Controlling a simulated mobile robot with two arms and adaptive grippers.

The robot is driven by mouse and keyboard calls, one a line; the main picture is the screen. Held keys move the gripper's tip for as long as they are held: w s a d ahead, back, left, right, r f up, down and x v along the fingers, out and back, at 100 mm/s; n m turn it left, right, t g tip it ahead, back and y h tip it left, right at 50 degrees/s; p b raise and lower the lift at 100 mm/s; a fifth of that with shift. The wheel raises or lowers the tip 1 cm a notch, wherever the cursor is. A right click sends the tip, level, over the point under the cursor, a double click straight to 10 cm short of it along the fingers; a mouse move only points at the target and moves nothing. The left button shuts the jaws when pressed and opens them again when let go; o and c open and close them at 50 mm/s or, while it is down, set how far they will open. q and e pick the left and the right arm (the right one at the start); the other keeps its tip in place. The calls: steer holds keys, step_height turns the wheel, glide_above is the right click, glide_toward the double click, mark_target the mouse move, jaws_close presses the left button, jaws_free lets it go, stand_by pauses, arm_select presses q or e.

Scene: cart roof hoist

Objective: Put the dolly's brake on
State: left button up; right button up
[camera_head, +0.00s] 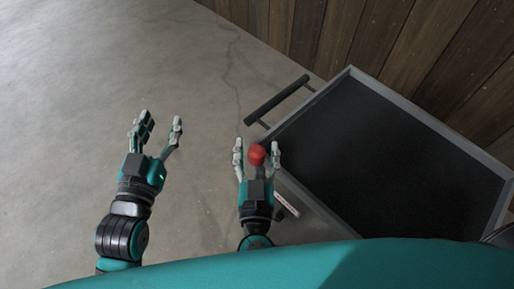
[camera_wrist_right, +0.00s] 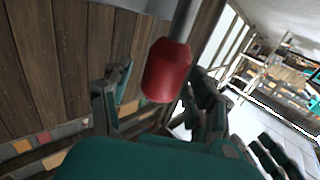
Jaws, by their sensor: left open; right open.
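The dolly (camera_head: 370,150) is a dark flat platform with a grey rim, at the right in the head view. A red knob (camera_head: 257,154) sits at its near left edge, likely the brake lever's end. In the right wrist view the red knob (camera_wrist_right: 167,70) is on a grey rod. My right gripper (camera_head: 257,148) is open, with its fingers on either side of the knob; I cannot tell whether they touch it. It also shows in the right wrist view (camera_wrist_right: 160,95). My left gripper (camera_head: 160,122) is open and empty over the floor.
A dark handle bar (camera_head: 277,100) sticks out from the dolly's left side. A wooden plank wall (camera_head: 400,45) stands behind the dolly. A small light label (camera_head: 287,204) shows beside my right gripper. The concrete floor (camera_head: 90,70) at the left is clear.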

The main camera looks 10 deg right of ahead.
jaws_close()
stand_by(0.3)
stand_by(0.3)
